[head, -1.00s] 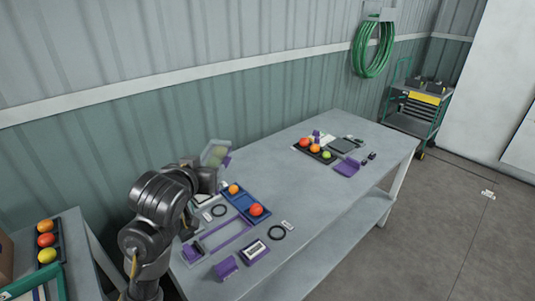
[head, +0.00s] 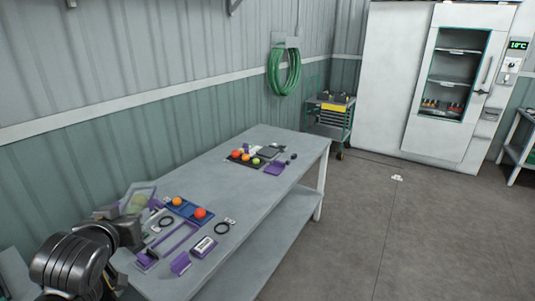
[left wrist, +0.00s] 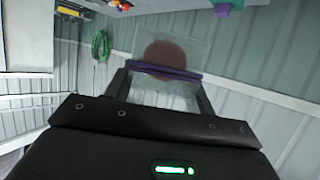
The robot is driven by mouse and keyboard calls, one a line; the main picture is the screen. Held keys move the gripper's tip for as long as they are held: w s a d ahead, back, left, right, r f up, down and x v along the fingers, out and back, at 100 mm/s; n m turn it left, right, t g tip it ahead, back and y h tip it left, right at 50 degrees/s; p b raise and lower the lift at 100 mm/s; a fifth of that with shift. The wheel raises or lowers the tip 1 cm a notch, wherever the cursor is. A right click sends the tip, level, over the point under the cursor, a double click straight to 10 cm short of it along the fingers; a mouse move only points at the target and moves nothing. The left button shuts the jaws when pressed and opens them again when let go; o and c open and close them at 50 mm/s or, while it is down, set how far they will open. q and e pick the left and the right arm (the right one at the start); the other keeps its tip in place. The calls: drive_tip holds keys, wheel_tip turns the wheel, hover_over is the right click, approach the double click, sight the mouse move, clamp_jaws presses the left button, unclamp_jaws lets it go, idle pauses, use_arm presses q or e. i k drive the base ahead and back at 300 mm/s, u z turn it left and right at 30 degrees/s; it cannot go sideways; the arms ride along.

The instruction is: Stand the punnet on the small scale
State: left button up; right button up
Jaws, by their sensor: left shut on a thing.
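A clear punnet (head: 139,198) with a purple edge is held up at the left of the head view, above the near end of the table. A round, greenish shape shows through its wall. In the left wrist view the punnet (left wrist: 165,73) crosses between the fingers, with a brownish round shape behind its clear wall. My left gripper (left wrist: 163,93) is shut on it; its wrist shows dark in the head view. A dark grey flat square (head: 270,152) at the table's far end may be the small scale; I cannot tell for sure. My right gripper is out of view.
The long grey table (head: 235,185) is bare in its middle. A blue tray (head: 186,208) with tomatoes and several purple pieces lie at the near end. A dark tray (head: 243,162) with tomatoes stands at the far end. A trolley (head: 330,116) and white cabinet (head: 405,70) stand beyond.

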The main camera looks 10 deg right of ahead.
sight(268, 150)
drive_tip(key=z, duration=0.4)
drive_tip(key=i, duration=1.05)
drive_tip(key=z, duration=0.5)
drive_tip(key=i, duration=1.75)
drive_tip(key=u, duration=0.15)
